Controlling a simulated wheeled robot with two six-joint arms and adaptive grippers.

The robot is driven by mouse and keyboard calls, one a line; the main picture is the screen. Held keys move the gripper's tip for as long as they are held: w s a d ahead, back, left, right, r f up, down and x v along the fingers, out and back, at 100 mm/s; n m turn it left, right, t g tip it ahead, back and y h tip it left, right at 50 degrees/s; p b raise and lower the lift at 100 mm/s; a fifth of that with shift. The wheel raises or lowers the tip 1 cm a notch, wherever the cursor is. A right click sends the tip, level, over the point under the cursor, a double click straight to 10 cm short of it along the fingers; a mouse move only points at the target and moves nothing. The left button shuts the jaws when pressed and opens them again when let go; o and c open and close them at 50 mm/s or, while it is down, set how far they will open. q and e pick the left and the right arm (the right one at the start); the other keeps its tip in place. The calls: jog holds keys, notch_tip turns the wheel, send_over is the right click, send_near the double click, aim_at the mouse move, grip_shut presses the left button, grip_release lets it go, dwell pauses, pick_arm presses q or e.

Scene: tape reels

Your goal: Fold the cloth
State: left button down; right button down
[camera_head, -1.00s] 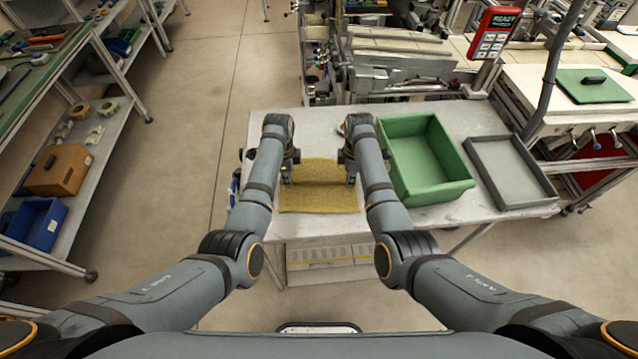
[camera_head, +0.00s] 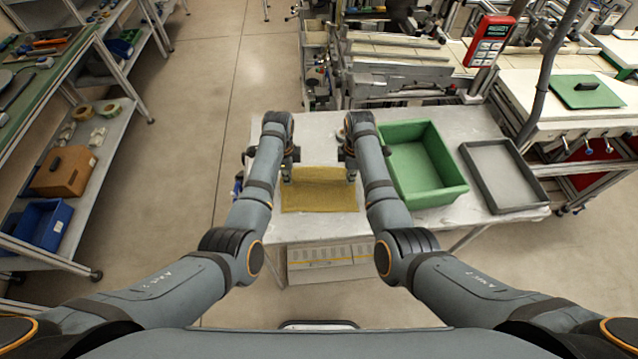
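The yellow cloth (camera_head: 318,195) lies on the pale table between my two arms in the head view. Its far part looks raised or doubled into a band between the grippers, with a flat part on the near side. My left gripper (camera_head: 288,172) is at the cloth's far left corner. My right gripper (camera_head: 350,172) is at its far right corner. Both point down and are partly hidden by their own arms. The fingers are too small to show whether they are open or shut on the cloth.
A green bin (camera_head: 462,191) stands on the table just right of my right arm. A grey tray (camera_head: 541,206) lies further right. The table (camera_head: 318,228) is bare in front of the cloth. A shelf with a blue crate (camera_head: 42,224) stands at the far left.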

pick_arm(q)
jog(key=shift+r, duration=0.35)
pick_arm(e)
jog(key=shift+r, duration=0.3)
pick_arm(q)
jog(key=shift+f, duration=0.1)
pick_arm(e)
jog(key=shift+f, duration=0.1)
pick_arm(q)
jog(key=shift+w, duration=0.1)
pick_arm(e)
jog(key=shift+w, duration=0.1)
